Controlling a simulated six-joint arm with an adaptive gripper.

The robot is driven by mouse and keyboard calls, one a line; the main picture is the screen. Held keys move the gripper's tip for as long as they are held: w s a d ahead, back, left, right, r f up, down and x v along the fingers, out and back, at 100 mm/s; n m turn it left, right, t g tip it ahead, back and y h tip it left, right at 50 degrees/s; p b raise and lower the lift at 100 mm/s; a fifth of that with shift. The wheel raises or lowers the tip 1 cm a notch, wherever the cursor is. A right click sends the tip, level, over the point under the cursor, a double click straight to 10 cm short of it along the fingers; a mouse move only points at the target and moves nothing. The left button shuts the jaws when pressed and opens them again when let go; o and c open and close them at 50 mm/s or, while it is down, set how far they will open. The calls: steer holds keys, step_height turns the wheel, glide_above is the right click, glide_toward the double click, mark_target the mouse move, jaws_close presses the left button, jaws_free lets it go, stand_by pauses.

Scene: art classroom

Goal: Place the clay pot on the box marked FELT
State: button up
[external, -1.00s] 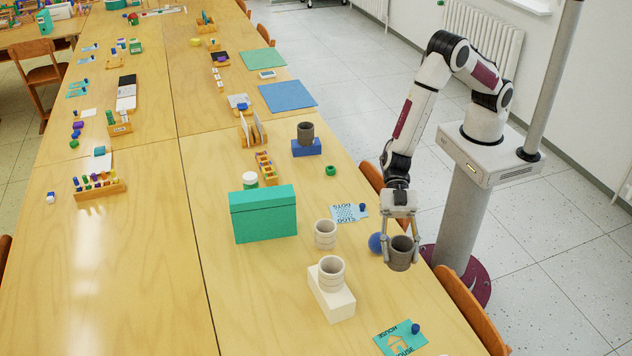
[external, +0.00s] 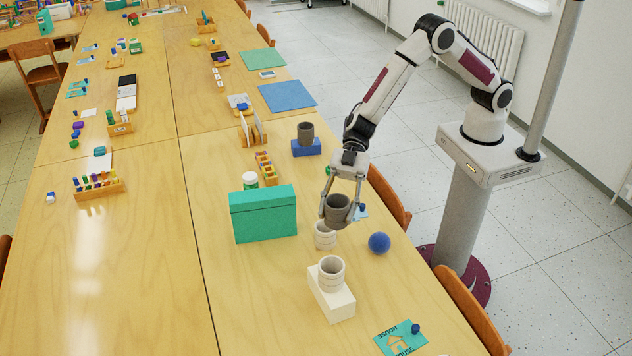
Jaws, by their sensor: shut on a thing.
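My gripper (external: 341,204) is shut on a dark grey-brown pot (external: 338,211), held upright above the table. The held pot appears just above and behind a cream ribbed pot (external: 325,237) on the table; I cannot tell how far apart they are. A similar dark pot (external: 306,132) stands on a blue box (external: 306,149) farther back. Another cream pot (external: 331,272) stands on a white box (external: 333,303) in front. A large teal box (external: 264,215) stands to the left, its top bare. I can read no FELT marking on any box.
A blue ball (external: 379,243) lies right of my gripper. A teal HOUSE card (external: 401,339) with a blue knob lies at the front edge. Another card is partly hidden behind my gripper.

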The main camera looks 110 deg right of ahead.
steer(key=w+d+r+m+t+h, duration=0.2)
steer(key=w+d, duration=0.4)
steer(key=d, duration=0.3)
steer(key=w+d+r+m+t+h, duration=0.2)
steer(key=w+d+r, duration=0.4)
steer(key=d, duration=0.4)
steer(key=shift+w+r+m+t+h, duration=0.3)
steer(key=shift+r+m+h, duration=0.4)
steer(key=shift+m, duration=0.3)
steer(key=shift+f, duration=0.1)
glide_above(271, 191)
steer(key=shift+a+f, duration=0.1)
steer(key=shift+f, duration=3)
steer(key=shift+f, duration=1.85)
steer(key=shift+f, duration=0.15)
steer(key=o, duration=1.2)
